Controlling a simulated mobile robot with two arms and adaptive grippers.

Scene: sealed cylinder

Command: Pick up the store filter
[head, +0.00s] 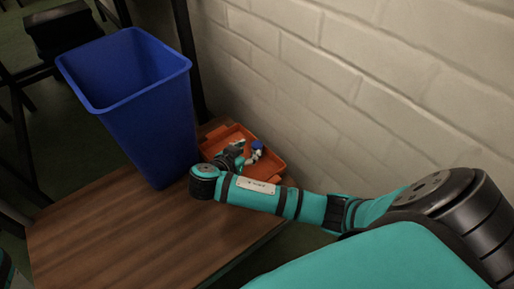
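A small white thing with a blue top (257,149), which may be the filter, is in the orange tray (272,172) by the wall. My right gripper (238,147) is over the tray, just left of the white and blue thing. It is small and dark here, so I cannot tell whether its fingers are open, or whether they touch that thing. My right forearm hides the near side of the tray. My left gripper is not in view.
A tall blue bin (150,110) stands on the wooden table (130,235), left of the tray. A pale brick wall (370,90) rises close behind the tray. The table's front left part is clear. A dark stool-like object (65,30) is at the far left.

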